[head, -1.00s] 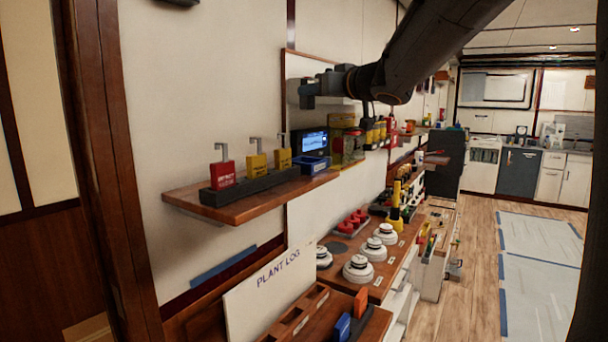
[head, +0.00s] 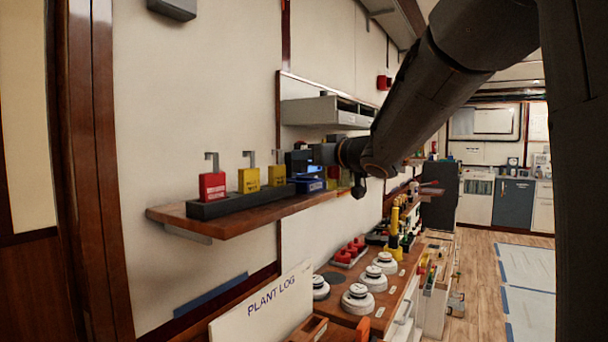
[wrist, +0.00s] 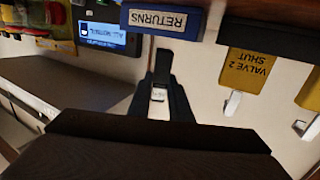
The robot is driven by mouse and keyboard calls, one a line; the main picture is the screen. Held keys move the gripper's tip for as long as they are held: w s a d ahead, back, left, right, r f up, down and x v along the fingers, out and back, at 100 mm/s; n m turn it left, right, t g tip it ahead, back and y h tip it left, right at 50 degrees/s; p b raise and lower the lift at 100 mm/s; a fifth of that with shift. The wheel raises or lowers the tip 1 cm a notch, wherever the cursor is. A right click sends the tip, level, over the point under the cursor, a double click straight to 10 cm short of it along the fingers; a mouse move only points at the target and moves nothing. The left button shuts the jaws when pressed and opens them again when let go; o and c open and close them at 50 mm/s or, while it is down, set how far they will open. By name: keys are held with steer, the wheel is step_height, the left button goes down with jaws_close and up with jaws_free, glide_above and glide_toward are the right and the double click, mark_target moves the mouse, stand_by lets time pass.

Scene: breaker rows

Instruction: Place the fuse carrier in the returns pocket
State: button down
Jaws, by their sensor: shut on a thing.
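The returns pocket (head: 307,185) is a blue box on the wooden wall shelf, right of the hanging tags. In the wrist view, which is upside down, its RETURNS label (wrist: 158,19) faces me at the top. My gripper (wrist: 162,88) is shut on a dark piece with a small pale label, which I take as the fuse carrier (wrist: 163,62). The carrier's end points toward the pocket in that view and appears just apart from it. In the head view my gripper (head: 324,154) is close above the pocket; the carrier is hard to make out there.
The shelf (head: 240,222) also bears a dark rack (head: 240,203) with red (head: 212,186) and yellow tags (head: 249,180) on its left. A lit display (wrist: 102,36) stands beside the pocket. A grey wall unit (head: 325,110) hangs above. Smoke detectors (head: 362,299) sit on the lower counter.

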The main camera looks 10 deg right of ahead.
mark_target(305, 169)
steer(key=shift+f, duration=1.9)
steer(key=shift+f, duration=0.1)
steer(key=c, duration=1.6)
jaws_free()
steer(key=shift+s+d, duration=0.1)
steer(key=shift+s, duration=0.05)
steer(key=v, duration=1.1)
steer(key=shift+s+d+b, duration=0.15)
steer(key=shift+s+b, duration=0.15)
steer(key=shift+b, duration=0.1)
